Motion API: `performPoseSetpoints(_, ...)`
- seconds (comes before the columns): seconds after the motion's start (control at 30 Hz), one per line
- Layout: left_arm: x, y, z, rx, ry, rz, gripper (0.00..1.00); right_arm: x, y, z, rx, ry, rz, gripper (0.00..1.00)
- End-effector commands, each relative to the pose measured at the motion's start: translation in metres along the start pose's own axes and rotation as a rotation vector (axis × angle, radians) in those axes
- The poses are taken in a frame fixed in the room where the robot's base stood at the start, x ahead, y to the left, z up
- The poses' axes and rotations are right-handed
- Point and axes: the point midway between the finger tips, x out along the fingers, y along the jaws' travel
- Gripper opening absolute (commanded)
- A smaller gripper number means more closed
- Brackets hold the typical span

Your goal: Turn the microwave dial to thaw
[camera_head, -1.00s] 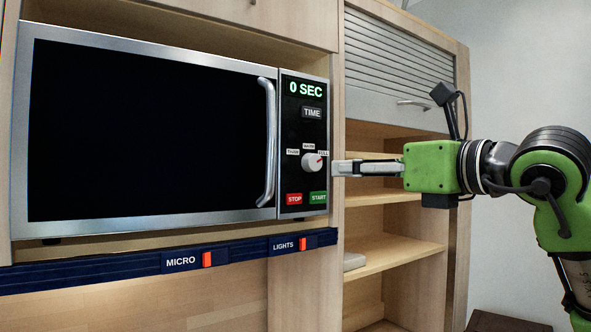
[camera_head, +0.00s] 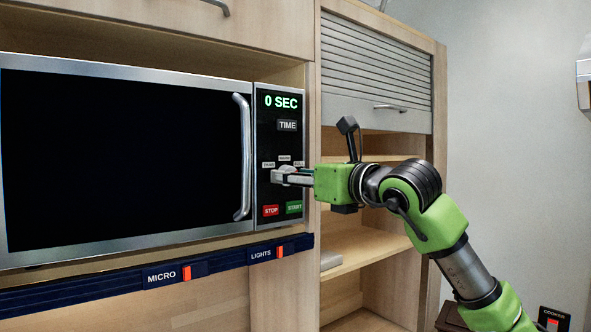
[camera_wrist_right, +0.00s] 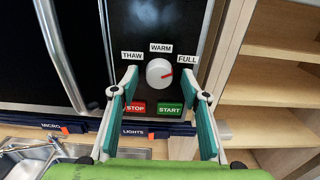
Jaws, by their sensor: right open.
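The microwave (camera_head: 130,150) has a dark control panel at its right side, and its display reads 0 SEC. The round grey dial (camera_wrist_right: 159,72) sits below the WARM label, with THAW at its left and FULL at its right. Its red mark points right, toward FULL. My right gripper (camera_wrist_right: 164,88) is open, with its two fingers apart on either side of the dial in the wrist view; I cannot tell whether they touch it. In the head view the right gripper (camera_head: 283,177) covers most of the dial. My left gripper is not in view.
The red STOP (camera_head: 271,211) and green START (camera_head: 294,207) buttons lie just below the dial. The microwave's vertical handle (camera_head: 243,157) stands left of the panel. A rail with MICRO and LIGHTS switches (camera_head: 280,251) runs below. Open shelves (camera_head: 362,245) are at the right.

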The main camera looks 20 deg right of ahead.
Motion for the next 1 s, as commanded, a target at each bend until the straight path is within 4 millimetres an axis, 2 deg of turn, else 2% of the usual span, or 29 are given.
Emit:
performPoseSetpoints(0.23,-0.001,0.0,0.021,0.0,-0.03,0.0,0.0,0.001,0.0,-0.001,0.0,0.0,0.001,0.42)
performPoseSetpoints(0.27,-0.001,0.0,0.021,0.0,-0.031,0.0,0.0,0.001,0.0,-0.001,0.0,0.0,0.001,0.4)
performPoseSetpoints(0.4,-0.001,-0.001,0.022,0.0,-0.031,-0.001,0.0,0.001,0.0,-0.001,0.0,0.0,0.001,0.04)
performPoseSetpoints(0.77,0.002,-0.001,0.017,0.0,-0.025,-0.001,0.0,0.001,0.0,-0.001,-0.03,-0.001,0.001,0.04)
performPoseSetpoints(1.0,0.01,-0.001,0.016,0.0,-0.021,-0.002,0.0,0.001,0.0,-0.001,-0.155,-0.002,0.001,0.04)
